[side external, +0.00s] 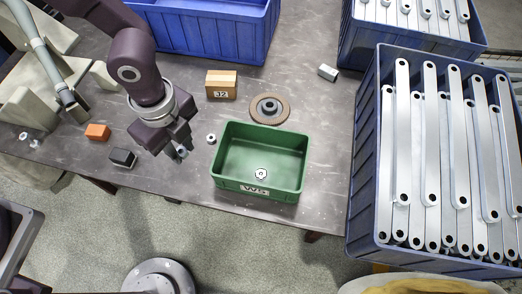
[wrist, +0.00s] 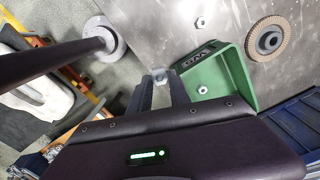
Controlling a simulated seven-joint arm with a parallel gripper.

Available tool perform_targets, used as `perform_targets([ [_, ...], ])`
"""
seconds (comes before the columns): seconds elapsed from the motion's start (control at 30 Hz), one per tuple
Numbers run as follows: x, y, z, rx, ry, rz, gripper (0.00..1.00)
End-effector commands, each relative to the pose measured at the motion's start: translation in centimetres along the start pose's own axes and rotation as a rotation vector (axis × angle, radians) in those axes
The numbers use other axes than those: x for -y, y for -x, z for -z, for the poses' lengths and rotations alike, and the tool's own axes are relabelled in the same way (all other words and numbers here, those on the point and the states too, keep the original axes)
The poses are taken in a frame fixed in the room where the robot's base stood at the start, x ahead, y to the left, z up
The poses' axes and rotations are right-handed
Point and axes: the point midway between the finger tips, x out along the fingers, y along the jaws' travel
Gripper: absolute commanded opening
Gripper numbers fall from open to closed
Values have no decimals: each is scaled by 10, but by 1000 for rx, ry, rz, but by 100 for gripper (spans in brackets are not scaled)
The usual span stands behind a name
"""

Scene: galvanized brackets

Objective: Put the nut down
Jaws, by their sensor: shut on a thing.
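My gripper (side external: 181,152) is shut on a small grey metal nut (side external: 183,154), held at the fingertips above the front part of the table, left of the green bin. In the wrist view the nut (wrist: 159,74) shows between the fingertips (wrist: 160,82). The green bin (side external: 230,187) with a white label stands open at the table's front. A second nut (side external: 261,174) lies on its floor and also shows in the wrist view (wrist: 203,89). A third nut (side external: 211,138) sits on the table between my gripper and the bin; it also shows in the wrist view (wrist: 200,22).
A brown abrasive disc (side external: 286,114) and a labelled cardboard box (side external: 221,84) lie behind the bin. A black block (side external: 123,157) and an orange block (side external: 97,131) are left of my gripper. Blue crates (side external: 358,190) with galvanized brackets stand right. Table right of the bin is clear.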

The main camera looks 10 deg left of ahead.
Motion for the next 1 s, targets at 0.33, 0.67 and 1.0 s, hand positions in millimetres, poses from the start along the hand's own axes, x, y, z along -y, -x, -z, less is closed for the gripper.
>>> perform_targets([
  [0.33, 53, -12, 14, -1, 631, 5, 0],
  [0.67, 118, -4, 57, -3, 1256, 6, 0],
  [1.0, 135, -22, 77, 2, 1426, -1, 0],
])
